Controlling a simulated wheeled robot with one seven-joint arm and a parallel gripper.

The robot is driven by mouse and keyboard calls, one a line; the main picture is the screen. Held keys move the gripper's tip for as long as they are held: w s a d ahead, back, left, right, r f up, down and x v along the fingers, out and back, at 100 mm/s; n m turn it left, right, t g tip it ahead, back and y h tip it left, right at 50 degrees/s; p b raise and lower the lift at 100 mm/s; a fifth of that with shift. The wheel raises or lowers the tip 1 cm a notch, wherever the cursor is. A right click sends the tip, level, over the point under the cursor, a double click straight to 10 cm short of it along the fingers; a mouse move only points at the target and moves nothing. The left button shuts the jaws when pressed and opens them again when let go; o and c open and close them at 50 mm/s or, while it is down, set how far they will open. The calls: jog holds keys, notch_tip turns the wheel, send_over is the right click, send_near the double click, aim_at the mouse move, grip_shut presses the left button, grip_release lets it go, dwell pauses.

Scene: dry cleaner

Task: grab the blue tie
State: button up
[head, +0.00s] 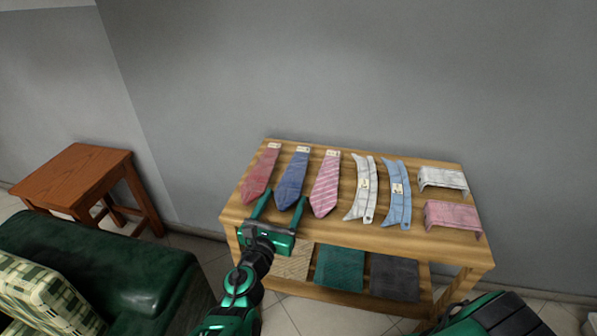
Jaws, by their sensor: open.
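The blue tie (292,180) lies flat on the wooden table (400,238), with its wide pointed end toward me and a small pale tag at its far end. A red tie (262,174) lies to its left and a pink striped tie (326,186) to its right. My gripper (281,198) is open and empty. Its two green fingers point at the blue tie's wide end, one to each side of the tip. I cannot tell how high the fingers are above the table.
Right of the ties lie a white collar (363,188), a blue collar (397,192), and white (442,179) and pink (453,217) folded pieces. Folded cloths (340,267) sit on the lower shelf. A green armchair (100,265) and wooden stool (75,175) stand left. A grey wall is behind.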

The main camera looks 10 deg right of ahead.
jog(key=c, duration=0.8)
jog(key=shift+r, duration=0.1)
